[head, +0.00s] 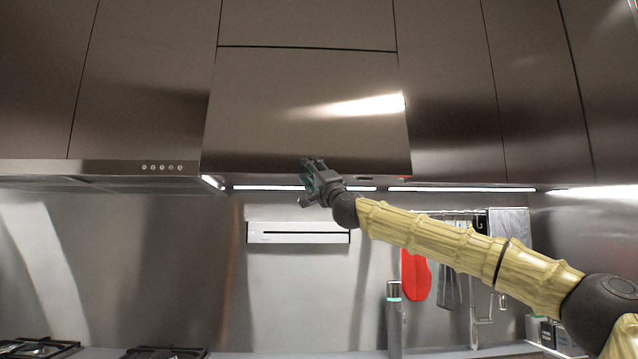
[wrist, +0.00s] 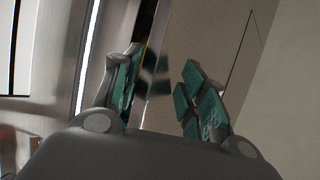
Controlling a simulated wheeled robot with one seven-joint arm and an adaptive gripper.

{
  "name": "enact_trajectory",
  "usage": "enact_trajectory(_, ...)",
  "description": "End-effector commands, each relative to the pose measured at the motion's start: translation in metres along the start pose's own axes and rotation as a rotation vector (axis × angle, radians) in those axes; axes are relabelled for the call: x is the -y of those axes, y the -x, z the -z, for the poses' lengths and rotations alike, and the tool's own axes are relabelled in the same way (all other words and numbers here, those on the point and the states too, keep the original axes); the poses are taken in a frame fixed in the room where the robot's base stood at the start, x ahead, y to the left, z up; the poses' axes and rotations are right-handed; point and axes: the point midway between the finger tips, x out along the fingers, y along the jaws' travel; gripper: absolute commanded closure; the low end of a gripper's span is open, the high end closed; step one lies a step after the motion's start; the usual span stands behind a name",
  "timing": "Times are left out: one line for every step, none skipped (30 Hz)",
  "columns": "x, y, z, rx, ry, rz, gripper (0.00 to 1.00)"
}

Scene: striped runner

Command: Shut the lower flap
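The lower flap (head: 285,95) is a brown metallic cabinet front below a narrower upper panel in the head view. Its sides widen toward the bottom and its lower edge stands out a little from the neighbouring fronts, so it looks slightly ajar.
A range hood (head: 120,172) adjoins on the left, and closed cupboard fronts (head: 450,90) on the right. Below are a white wall unit (head: 298,233), a bottle (head: 394,315), a hanging red mitt (head: 415,275) and hob grates (head: 40,348).

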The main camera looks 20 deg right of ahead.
Motion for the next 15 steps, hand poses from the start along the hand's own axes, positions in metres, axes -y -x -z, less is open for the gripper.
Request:
enact_trajectory(-0.001, 0.009, 0.001, 0.0, -0.001, -0.001, 0.61)
enact_trajectory(-0.001, 0.013, 0.001, 0.0, 0.0, 0.0, 0.61)
enact_trajectory(-0.001, 0.02, 0.001, 0.001, 0.0, 0.0, 0.61)
enact_trajectory(-0.001, 0.024, 0.0, 0.001, 0.0, 0.0, 0.61)
enact_trajectory(-0.001, 0.029, 0.0, 0.002, 0.0, -0.001, 0.61)
enact_trajectory(-0.001, 0.034, -0.001, 0.003, 0.0, -0.001, 0.61)
enact_trajectory(-0.001, 0.038, -0.002, 0.003, -0.001, -0.001, 0.61)
enact_trajectory(-0.002, 0.042, -0.002, 0.003, -0.001, -0.001, 0.61)
enact_trajectory(-0.002, 0.046, -0.002, 0.004, -0.002, -0.001, 0.61)
enact_trajectory(-0.002, 0.049, -0.002, 0.004, -0.002, -0.001, 0.61)
enact_trajectory(-0.001, 0.052, -0.003, 0.005, -0.001, -0.001, 0.61)
enact_trajectory(-0.001, 0.056, -0.002, 0.004, -0.001, -0.001, 0.61)
enact_trajectory(-0.002, 0.058, -0.001, 0.003, -0.001, -0.001, 0.61)
enact_trajectory(-0.002, 0.06, -0.001, 0.003, -0.001, -0.002, 0.61)
enact_trajectory(-0.002, 0.062, -0.002, 0.003, -0.001, -0.002, 0.61)
